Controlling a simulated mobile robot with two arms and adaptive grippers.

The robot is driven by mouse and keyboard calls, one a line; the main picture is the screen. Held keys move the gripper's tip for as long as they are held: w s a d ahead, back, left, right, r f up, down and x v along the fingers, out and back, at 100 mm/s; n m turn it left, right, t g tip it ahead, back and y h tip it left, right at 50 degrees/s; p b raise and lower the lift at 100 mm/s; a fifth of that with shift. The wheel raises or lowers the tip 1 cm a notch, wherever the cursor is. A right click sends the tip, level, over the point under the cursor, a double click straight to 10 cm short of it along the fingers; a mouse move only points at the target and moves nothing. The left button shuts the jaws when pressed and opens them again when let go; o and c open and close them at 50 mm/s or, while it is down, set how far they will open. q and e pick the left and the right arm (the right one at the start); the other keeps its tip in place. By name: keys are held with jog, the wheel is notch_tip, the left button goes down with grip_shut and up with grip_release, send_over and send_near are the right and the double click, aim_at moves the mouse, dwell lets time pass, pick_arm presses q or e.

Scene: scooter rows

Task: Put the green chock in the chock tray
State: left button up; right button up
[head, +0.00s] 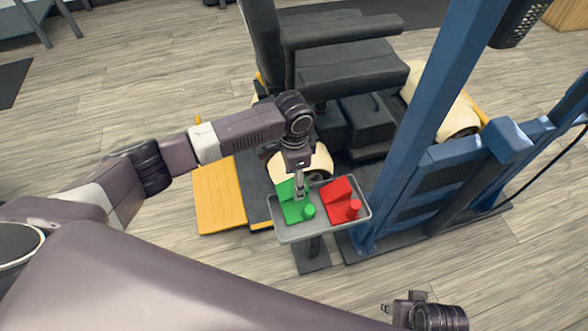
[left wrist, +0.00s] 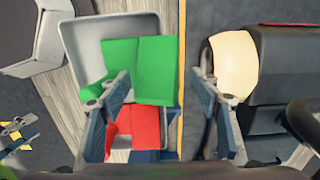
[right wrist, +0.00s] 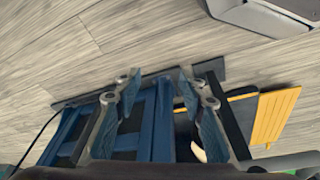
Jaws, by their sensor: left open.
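The green chock (head: 292,212) sits in the grey chock tray (head: 328,231), in its left part, with its knob toward the near side. In the left wrist view the green chock (left wrist: 150,62) lies on the grey tray floor (left wrist: 85,38). My left gripper (head: 299,194) is open, pointing down right at the green chock and hiding part of it. Its fingers are spread apart in the left wrist view, and I cannot tell whether they touch the chock. My right gripper (head: 388,309) is at the bottom right, away from the tray; its fingers look apart and empty in the right wrist view (right wrist: 158,80).
A red chock (head: 338,193) is beside the green one in the tray's right part. A black scooter seat (head: 345,75) with cream wheels stands behind, on a yellow-edged platform (head: 218,195). A blue frame (head: 420,130) rises right of the tray. Floor is clear in front.

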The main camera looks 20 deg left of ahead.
pick_arm(q)
jog(key=shift+r, duration=0.5)
notch_tip(320, 180, up, 12)
jog(key=p, duration=0.3)
pick_arm(e)
notch_tip(320, 180, down, 9)
jog(key=s, duration=0.2)
jog(key=shift+s+r+g, duration=0.2)
jog(key=shift+g, duration=0.1)
pick_arm(q)
jog(key=shift+f, duration=0.15)
pick_arm(e)
jog(key=shift+d, duration=0.1)
